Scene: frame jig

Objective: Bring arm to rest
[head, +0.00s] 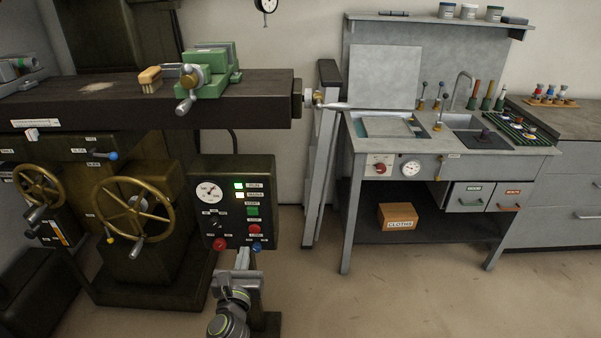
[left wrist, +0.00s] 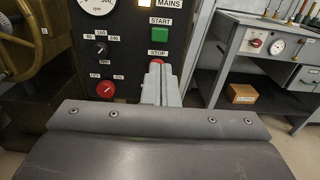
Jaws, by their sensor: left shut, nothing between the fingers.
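My left gripper (head: 243,259) is in the lower middle of the head view, in front of the bottom edge of the machine's control panel (head: 205,225). Its fingers are together with nothing between them. In the left wrist view the closed fingers (left wrist: 160,84) point at the panel, just below the red STOP button (left wrist: 159,54), and partly cover it. Whether they touch the panel I cannot tell. The green START button (left wrist: 161,35) is above them. A red OFF/ON knob (left wrist: 105,89) is to their left. My right gripper is in neither view.
Handwheels (head: 136,208) stick out left of the panel. A green vise (head: 208,69) and a brush (head: 150,76) are on the machine table (head: 270,98). The sink bench (head: 345,190) stands at right, with a CLOTHS box (head: 397,216) on its lower shelf. The floor (head: 420,295) between is clear.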

